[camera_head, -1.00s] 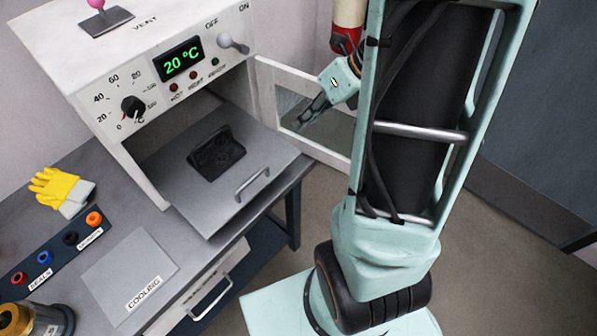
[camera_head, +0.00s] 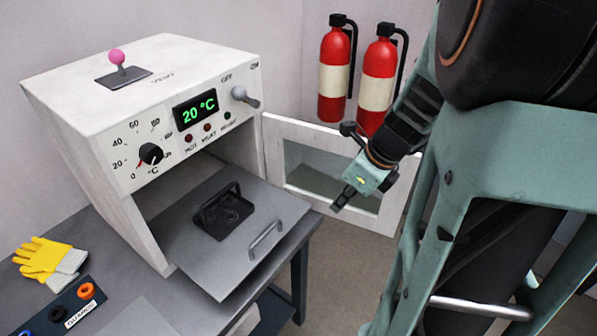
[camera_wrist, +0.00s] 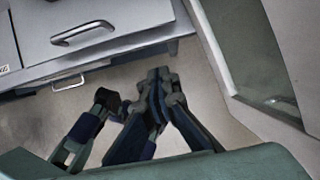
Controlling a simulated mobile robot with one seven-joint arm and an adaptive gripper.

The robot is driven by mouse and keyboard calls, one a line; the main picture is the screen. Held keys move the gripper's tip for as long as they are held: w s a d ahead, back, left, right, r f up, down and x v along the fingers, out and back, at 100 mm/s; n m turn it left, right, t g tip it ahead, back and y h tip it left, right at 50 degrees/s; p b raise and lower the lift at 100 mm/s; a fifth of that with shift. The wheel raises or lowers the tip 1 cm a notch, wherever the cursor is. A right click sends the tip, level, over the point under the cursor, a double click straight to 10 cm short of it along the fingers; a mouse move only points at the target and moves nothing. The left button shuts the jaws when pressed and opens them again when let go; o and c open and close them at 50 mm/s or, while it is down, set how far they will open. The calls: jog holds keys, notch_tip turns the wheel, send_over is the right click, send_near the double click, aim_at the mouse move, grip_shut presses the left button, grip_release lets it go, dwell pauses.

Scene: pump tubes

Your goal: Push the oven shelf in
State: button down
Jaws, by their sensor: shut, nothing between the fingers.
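The oven shelf (camera_head: 190,248) is a grey metal plate pulled out of the white oven (camera_head: 80,110), with its front part beyond the opening. A bar handle (camera_head: 266,239) is on its front edge, and a black holder (camera_head: 222,211) sits on it. In the wrist view the shelf (camera_wrist: 125,12) shows at the top left with its handle (camera_wrist: 82,33). My gripper (camera_head: 338,208) is shut and empty, in front of the open oven door, right of the shelf handle and apart from it. In the wrist view my gripper (camera_wrist: 158,75) points towards the floor gap beside the shelf.
The oven door (camera_head: 300,177) stands open to the right, with a window. A lower drawer handle (camera_wrist: 68,82) is below the shelf. Two red fire extinguishers (camera_head: 334,75) hang on the back wall. Yellow gloves (camera_head: 42,257) lie on the bench at left.

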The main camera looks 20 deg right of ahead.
aim_at(259, 190)
jog(key=w+a+f+b, duration=0.2)
jog(key=w+a+f, duration=0.2)
jog(key=w+f, duration=0.2)
jog(key=shift+a+f+b, duration=0.15)
jog(key=shift+f+b, duration=0.25)
jog(key=shift+f, duration=0.8)
jog(key=shift+a, duration=0.1)
jog(key=w+a+p, duration=0.2)
jog(key=w+a, duration=0.1)
jog(key=w, duration=0.1)
jog(key=w+a+p, duration=0.3)
jog(key=w, duration=0.1)
jog(key=w+a+p, duration=0.3)
jog(key=w, duration=0.1)
jog(key=shift+w+r, duration=0.1)
jog(key=shift+w, duration=0.1)
jog(key=shift+w+a, duration=0.3)
jog(key=shift+w, duration=0.15)
jog(key=shift+d, duration=0.1)
